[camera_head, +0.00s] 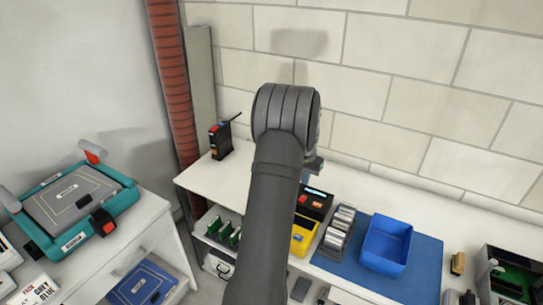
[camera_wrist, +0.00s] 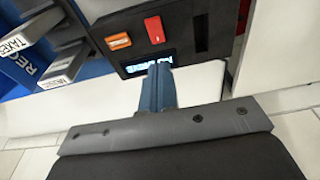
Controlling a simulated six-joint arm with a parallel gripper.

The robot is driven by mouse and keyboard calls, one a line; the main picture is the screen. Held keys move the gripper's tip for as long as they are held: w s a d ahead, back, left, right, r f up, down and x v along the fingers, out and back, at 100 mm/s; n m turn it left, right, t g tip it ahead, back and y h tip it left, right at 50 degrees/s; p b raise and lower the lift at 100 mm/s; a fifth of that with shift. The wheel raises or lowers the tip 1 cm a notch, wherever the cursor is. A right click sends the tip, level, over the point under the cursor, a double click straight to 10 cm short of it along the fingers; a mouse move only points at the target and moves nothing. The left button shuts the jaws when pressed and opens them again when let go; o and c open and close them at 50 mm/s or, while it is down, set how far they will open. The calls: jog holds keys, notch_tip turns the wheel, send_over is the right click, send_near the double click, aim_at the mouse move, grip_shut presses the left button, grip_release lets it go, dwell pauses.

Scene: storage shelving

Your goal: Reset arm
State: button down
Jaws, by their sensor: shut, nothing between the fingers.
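My gripper (camera_wrist: 160,88) shows in the wrist view with its two narrow fingers together and nothing between them. The fingertips overlap the edge of a black device (camera_wrist: 185,40) with a lit blue display in that view; I cannot tell whether they touch it. In the head view my arm rises through the middle and bends over at the top. Only a small part of the gripper shows there, beside the wrist and above the shelf; its fingers are hidden.
On the shelf, silver holders (camera_head: 339,230) and a blue bin (camera_head: 386,244) stand right of the device, on a blue mat (camera_head: 428,262). A black radio-like unit (camera_head: 220,141) stands left. A teal-framed case (camera_head: 75,205) lies on the left table. The wall is behind.

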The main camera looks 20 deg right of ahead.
notch_tip(320, 180, down, 6)
jog(key=shift+f, duration=0.25)
jog(key=shift+r, duration=0.15)
notch_tip(320, 180, up, 6)
jog(key=shift+r, duration=0.2)
notch_tip(320, 180, down, 7)
jog(key=shift+r, duration=0.2)
jog(key=s+r+n, duration=0.3)
jog(key=r+n, duration=0.1)
jog(key=r, duration=0.4)
jog(key=s+r+n+h, duration=0.1)
jog(key=s+r+n, duration=0.2)
jog(key=r, duration=0.6)
jog(key=s+r+n+h, duration=0.1)
jog(key=s+r+n, duration=0.2)
jog(key=r, duration=0.5)
jog(key=shift+r+n, duration=0.3)
jog(key=shift+n, duration=0.5)
